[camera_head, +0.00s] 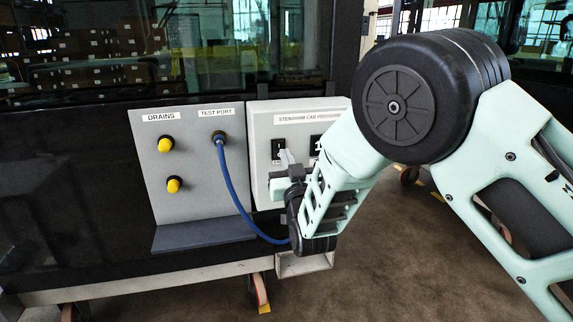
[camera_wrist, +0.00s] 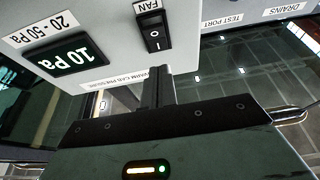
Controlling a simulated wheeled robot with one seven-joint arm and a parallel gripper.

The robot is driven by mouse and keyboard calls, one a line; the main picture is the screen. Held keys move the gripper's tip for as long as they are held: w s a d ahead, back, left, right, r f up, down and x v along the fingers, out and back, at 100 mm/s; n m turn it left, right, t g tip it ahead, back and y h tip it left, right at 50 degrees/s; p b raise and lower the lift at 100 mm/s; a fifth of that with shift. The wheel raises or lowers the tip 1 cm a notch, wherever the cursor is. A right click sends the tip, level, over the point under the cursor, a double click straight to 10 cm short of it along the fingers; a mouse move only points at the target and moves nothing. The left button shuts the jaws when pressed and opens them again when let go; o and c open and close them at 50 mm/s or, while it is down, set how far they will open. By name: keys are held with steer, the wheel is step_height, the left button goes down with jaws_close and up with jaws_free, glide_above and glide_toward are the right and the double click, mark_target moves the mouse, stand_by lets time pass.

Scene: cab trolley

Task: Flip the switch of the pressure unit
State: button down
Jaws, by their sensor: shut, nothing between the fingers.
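The pressure unit (camera_head: 262,120) is a light grey box on the dark cab wall, partly hidden behind my arm. Its black rocker switch (camera_head: 278,149) shows on the box's left part. In the wrist view the switch (camera_wrist: 153,31) is seen upside down, marked O and I, beside a FAN label (camera_wrist: 149,5). My gripper (camera_head: 285,157) is shut and empty, with its fingertips close to the switch in the head view. In the wrist view the gripper fingertips (camera_wrist: 156,70) lie just below the switch. Whether they touch the box cannot be told.
A display (camera_wrist: 72,55) reads 10 Pa, beside a 20-50 Pa label (camera_wrist: 42,30). Left of the unit is a grey panel (camera_head: 185,210) with yellow-capped drains (camera_head: 166,145) and a test port (camera_head: 218,137). A blue hose (camera_head: 232,190) runs from the port behind my wrist.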

steer(key=s+d+b, duration=0.1)
steer(key=s+d, duration=0.1)
steer(key=s, duration=0.7)
steer(key=shift+s+d, duration=0.35)
steer(key=shift+d, duration=0.05)
steer(key=shift+r, duration=0.15)
